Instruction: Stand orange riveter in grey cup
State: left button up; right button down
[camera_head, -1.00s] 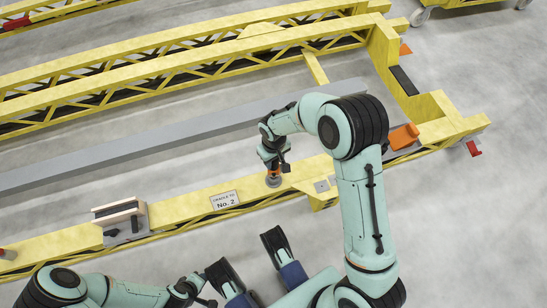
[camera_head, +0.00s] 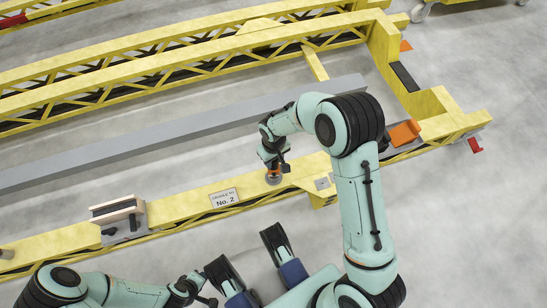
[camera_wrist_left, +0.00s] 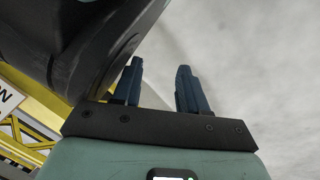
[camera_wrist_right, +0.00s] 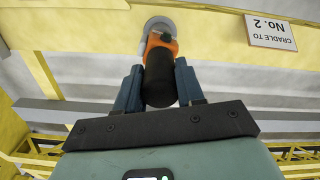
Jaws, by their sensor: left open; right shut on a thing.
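The orange riveter (camera_wrist_right: 161,42) has an orange body and a thick black handle. My right gripper (camera_wrist_right: 158,78) is shut on the black handle. The orange end meets the grey cup (camera_wrist_right: 157,27), a round holder on the yellow beam; how deep it sits is hidden. In the head view the riveter (camera_head: 272,170) looks roughly upright under my right gripper (camera_head: 270,158), at the cup (camera_head: 274,179). My left gripper (camera_wrist_left: 158,72) is open and empty, low at the left of the head view.
The yellow beam (camera_head: 180,205) carries a "Cradle to No. 2" sign (camera_head: 224,198) left of the cup and a wood-lined bracket (camera_head: 118,212) further left. An orange block (camera_head: 405,133) lies right. A long grey bar (camera_head: 130,150) lies behind.

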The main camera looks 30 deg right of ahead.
pick_arm(q)
jog(key=shift+f, duration=0.1)
pick_arm(e)
jog(key=shift+f, duration=0.2)
jog(key=c, duration=0.6)
grip_release()
pick_arm(q)
jog(key=s+f+g, duration=0.1)
jog(key=s+g, duration=0.1)
jog(key=s, duration=0.3)
jog(key=w+r+t+p, duration=0.3)
jog(key=w+r+p, duration=0.1)
jog(key=w+r, duration=0.3)
jog(key=shift+w+d+t, duration=0.3)
jog(key=shift+w, duration=0.6)
pick_arm(e)
notch_tip(320, 180, up, 14)
jog(key=shift+f, duration=0.25)
pick_arm(q)
jog(key=shift+s+f, duration=0.1)
jog(key=shift+s, duration=0.05)
pick_arm(e)
jog(key=shift+s, duration=0.1)
